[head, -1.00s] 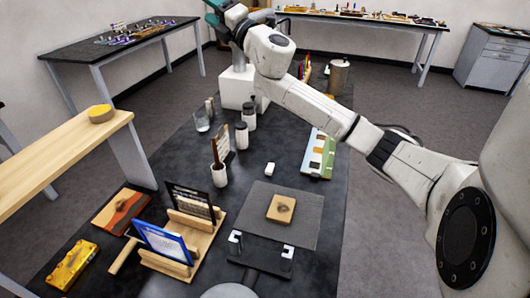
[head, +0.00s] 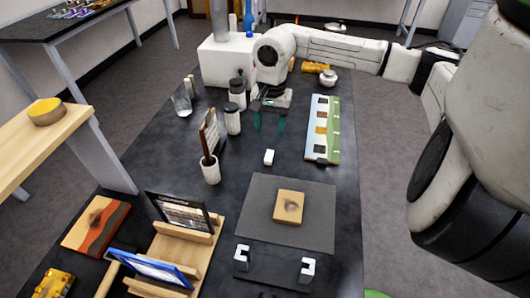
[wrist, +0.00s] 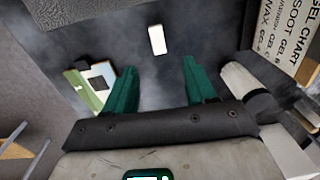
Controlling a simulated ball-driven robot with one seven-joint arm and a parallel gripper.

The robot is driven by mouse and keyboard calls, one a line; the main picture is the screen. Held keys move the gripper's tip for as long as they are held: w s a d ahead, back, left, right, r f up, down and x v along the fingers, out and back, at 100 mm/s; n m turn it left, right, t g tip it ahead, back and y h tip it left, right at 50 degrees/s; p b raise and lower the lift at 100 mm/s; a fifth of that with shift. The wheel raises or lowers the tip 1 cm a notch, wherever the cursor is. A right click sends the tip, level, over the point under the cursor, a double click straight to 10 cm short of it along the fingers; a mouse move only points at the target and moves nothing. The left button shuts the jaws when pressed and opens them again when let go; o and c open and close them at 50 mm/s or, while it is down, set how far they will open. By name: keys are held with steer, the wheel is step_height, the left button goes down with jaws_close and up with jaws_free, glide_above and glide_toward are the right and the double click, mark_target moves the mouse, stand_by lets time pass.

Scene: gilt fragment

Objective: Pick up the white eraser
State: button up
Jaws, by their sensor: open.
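The white eraser (head: 268,157) is a small white block lying on the black table (head: 190,150), just beyond the grey mat. In the wrist view the eraser (wrist: 157,40) lies ahead of the fingertips, roughly between their lines. My gripper (head: 269,125) has two green fingers, spread apart and empty. It hangs above the table on the far side of the eraser, apart from it. In the wrist view my gripper (wrist: 162,75) also shows open, with nothing between the fingers.
A sample board (head: 323,130) lies to the right. A grey mat (head: 318,215) with a tan block (head: 289,207) lies nearer. Table surface around the eraser is bare.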

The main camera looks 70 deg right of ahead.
steer(key=p, duration=0.1)
glide_above(269, 155)
steer(key=f, duration=0.5)
steer(key=shift+s+d+f, duration=0.2)
steer(key=shift+s+f, duration=0.1)
steer(key=shift+f, duration=0.05)
steer(key=shift+w+a+f+p, duration=0.15)
steer(key=shift+f+p, duration=0.3)
steer(key=shift+f, duration=0.9)
steer(key=shift+w+a+f+p, duration=0.1)
steer(key=shift+f+p, duration=0.35)
steer(key=shift+f, duration=0.85)
jaws_close()
